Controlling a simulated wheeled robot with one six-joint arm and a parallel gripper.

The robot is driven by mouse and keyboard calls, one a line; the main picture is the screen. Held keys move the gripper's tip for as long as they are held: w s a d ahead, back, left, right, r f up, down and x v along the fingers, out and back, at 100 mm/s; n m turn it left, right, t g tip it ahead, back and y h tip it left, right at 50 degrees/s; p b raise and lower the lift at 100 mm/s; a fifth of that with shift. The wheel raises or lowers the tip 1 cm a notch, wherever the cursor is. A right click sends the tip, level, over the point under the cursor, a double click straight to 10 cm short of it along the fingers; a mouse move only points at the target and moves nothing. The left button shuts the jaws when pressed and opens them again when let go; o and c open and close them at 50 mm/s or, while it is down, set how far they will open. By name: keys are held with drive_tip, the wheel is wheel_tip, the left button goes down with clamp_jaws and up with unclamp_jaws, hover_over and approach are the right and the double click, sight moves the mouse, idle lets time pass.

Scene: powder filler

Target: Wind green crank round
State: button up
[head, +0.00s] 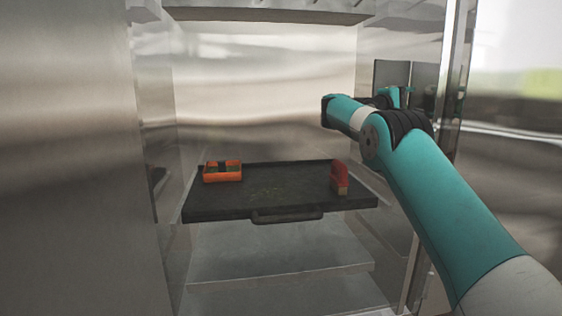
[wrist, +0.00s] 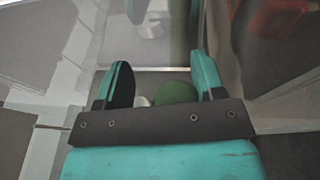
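The green crank shows in the wrist view as a rounded dark green knob (wrist: 177,92), low between the fingers of my gripper (wrist: 160,74). The two teal fingers stand wide apart. The knob lies closer to the right finger, with a gap to the left finger. I cannot tell whether it touches the right finger. The rest of the crank is hidden behind the gripper's dark front bar. In the head view my teal arm reaches to the cabinet's right side, and I cannot make out the crank or the fingertips there.
A black tray (head: 232,206) with a front handle (head: 287,216) sits inside the metal cabinet. An orange divided box (head: 222,178) stands at its left, a red object (head: 340,179) at its right. The cabinet's right wall and frame are close to my arm.

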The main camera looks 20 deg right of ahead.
drive_tip(key=s+a+f+n+h+b, duration=0.1)
drive_tip(key=a+f+h+b, duration=0.35)
drive_tip(key=a+b, duration=1.35)
drive_tip(key=w+a+r+n+t+y+p, duration=0.3)
drive_tip(key=w+a+n+t+y+p, duration=0.35)
drive_tip(key=w+t+y, duration=0.5)
drive_tip(key=s+a+f+y+p, duration=0.3)
drive_tip(key=s+a+y, duration=0.1)
drive_tip(key=a, duration=0.3)
drive_tip(key=s+a+f+y+p, duration=0.3)
drive_tip(key=s+a+y, duration=0.1)
drive_tip(key=a+y, duration=0.2)
drive_tip(key=shift+s+a+f, duration=0.3)
drive_tip(key=shift+a+f, duration=0.05)
drive_tip(key=shift+s+g, duration=0.1)
drive_tip(key=shift+g, duration=0.15)
